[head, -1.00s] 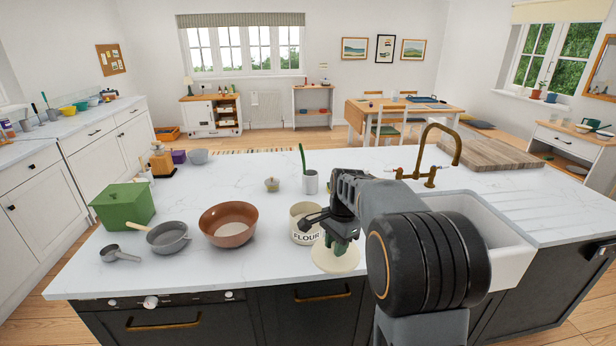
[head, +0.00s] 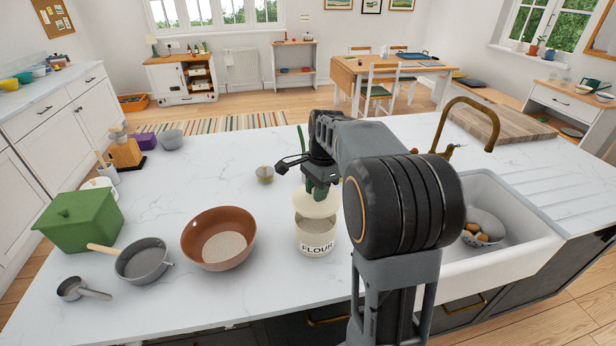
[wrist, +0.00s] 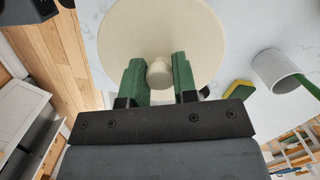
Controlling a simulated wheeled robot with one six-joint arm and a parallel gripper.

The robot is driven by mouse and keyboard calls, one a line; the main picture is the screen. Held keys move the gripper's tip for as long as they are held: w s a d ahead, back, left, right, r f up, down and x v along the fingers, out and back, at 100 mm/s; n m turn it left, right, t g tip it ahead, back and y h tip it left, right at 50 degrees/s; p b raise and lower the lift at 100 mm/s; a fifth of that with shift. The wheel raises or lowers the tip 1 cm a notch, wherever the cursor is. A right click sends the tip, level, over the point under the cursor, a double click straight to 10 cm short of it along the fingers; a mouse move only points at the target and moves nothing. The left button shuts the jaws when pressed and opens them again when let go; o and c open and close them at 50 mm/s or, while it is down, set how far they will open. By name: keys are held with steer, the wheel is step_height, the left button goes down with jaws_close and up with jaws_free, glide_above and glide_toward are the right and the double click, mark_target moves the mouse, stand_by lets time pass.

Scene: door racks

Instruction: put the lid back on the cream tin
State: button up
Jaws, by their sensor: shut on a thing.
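The cream tin (head: 315,243), marked FLOUR, stands upright on the white island counter, its top open and pale contents showing. The round cream lid (head: 313,207) is held above the tin's mouth, over its back part, with a gap showing at the front. My gripper (head: 318,190) is shut on the lid's knob. In the wrist view the green fingers (wrist: 160,78) sit on both sides of the knob (wrist: 160,73), and the lid (wrist: 160,30) fills the upper middle. The tin is not visible in the wrist view.
A brown bowl (head: 219,236) stands left of the tin, with a grey saucepan (head: 143,262) and green box (head: 78,218) farther left. A small lidded pot (head: 265,174) is behind. The sink (head: 495,205) lies right. A white pot (wrist: 277,69) and a sponge (wrist: 239,91) show in the wrist view.

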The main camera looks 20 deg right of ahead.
steer(key=shift+w+f, duration=0.2)
steer(key=shift+w, duration=0.1)
steer(key=shift+s+d+f+b, duration=0.1)
steer(key=shift+d+f+b, duration=0.05)
steer(key=shift+f+b, duration=0.35)
step_height(320, 180, down, 3)
steer(key=b, duration=0.3)
steer(key=shift+f, duration=0.15)
steer(key=shift+f+b, duration=0.6)
steer(key=shift+f, duration=0.25)
steer(key=shift+p, duration=0.4)
steer(key=shift+f, duration=0.15)
stand_by(1.6)
steer(key=o, duration=1)
